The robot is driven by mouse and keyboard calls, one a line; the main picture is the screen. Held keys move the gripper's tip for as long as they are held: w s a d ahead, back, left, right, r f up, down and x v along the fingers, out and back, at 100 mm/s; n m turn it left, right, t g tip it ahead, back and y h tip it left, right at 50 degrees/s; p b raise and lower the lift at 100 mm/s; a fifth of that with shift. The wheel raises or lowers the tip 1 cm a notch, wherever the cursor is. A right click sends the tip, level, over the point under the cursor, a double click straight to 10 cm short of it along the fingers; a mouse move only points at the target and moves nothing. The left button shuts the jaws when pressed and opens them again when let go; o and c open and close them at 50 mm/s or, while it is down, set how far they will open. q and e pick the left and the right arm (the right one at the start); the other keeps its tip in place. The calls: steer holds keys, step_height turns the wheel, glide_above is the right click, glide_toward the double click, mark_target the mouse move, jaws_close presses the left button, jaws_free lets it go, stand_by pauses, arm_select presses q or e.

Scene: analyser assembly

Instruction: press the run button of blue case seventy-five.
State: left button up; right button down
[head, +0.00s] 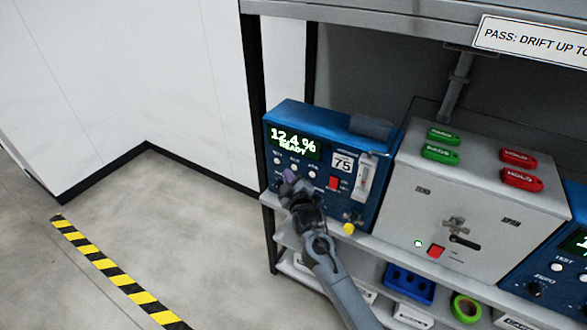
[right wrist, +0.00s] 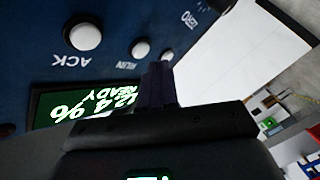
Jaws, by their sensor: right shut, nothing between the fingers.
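The blue case marked 75 (head: 380,192) stands on the shelf at the left end; its green display (head: 294,142) reads 12.4 % READY. A row of white buttons sits under the display. The middle one is the run button (head: 294,168); in the right wrist view it shows as a white button (right wrist: 140,48) labelled RUN, between ACK (right wrist: 83,32) and another white button (right wrist: 166,55). My right gripper (head: 289,177) is shut and empty, its dark tips (right wrist: 158,72) close by the run button. I cannot tell whether they touch the panel. My left gripper is not in view.
A grey box (head: 400,205) with green and red tags stands right of the case, and another blue case (head: 560,262) is beyond it. Floor at left is clear.

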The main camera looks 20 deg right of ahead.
steer(key=shift+w+d, duration=0.1)
stand_by(0.6)
steer(key=shift+w+d, duration=0.2)
steer(key=shift+d, duration=0.1)
stand_by(0.4)
steer(key=shift+w+d, duration=0.25)
steer(key=shift+d, duration=0.05)
stand_by(0.5)
steer(key=shift+s+a+p, duration=0.55)
steer(key=shift+a+p, duration=0.1)
steer(key=shift+p, duration=0.25)
